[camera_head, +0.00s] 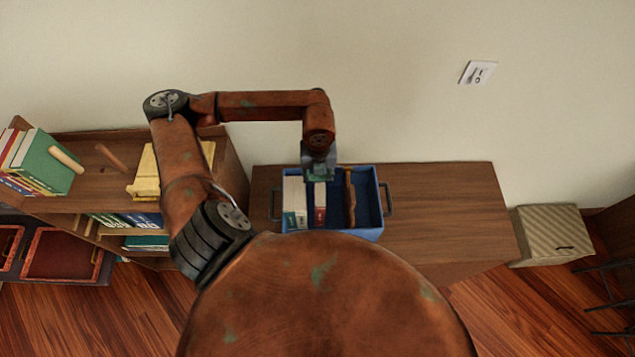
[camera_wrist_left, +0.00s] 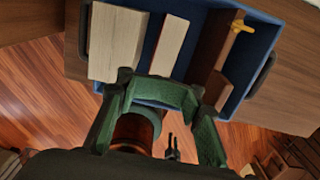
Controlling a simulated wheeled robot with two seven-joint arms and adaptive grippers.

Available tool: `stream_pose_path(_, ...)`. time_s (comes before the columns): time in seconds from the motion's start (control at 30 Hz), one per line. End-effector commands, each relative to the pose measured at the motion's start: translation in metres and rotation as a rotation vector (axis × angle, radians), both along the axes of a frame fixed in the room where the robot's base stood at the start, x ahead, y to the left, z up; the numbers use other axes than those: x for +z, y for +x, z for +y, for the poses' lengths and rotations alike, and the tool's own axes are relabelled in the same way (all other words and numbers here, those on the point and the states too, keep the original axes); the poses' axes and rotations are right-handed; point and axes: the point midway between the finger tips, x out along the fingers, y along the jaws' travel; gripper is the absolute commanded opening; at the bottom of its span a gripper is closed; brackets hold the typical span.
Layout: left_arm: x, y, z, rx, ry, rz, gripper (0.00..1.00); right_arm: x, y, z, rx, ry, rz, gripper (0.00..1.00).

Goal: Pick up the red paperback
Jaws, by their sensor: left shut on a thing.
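The red paperback (camera_head: 320,214) stands upright in the blue crate (camera_head: 374,220), with its red and white spine toward me. In the left wrist view its pale page edge (camera_wrist_left: 170,46) shows as the narrower of two blocks. My left gripper (camera_head: 318,172) reaches down from above over the crate, at the far end of this book. In the left wrist view its green fingers (camera_wrist_left: 160,92) sit at the near side of the books. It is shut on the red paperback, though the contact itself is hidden. My right gripper is out of view.
A thicker pale book (camera_head: 293,199) with a teal patch stands left of the paperback. The wooden cabinet top (camera_head: 440,205) is clear on the right. A low bookshelf (camera_head: 95,195) stands left.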

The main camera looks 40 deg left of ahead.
Motion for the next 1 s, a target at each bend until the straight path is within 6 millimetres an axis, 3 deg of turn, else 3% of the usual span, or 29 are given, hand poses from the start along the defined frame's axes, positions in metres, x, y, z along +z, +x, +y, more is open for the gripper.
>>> stream_pose_path(0.17, 0.0009, 0.0002, -0.0002, -0.001, 0.000, -0.001, 0.00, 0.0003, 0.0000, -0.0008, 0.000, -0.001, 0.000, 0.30)
stream_pose_path(0.2, 0.0009, 0.0003, -0.0003, -0.001, 0.000, -0.001, 0.21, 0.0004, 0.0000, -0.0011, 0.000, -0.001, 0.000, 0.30)
stream_pose_path(1.0, 0.0009, 0.0005, -0.0005, -0.001, -0.001, -0.002, 0.76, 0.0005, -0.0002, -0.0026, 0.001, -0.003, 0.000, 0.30)
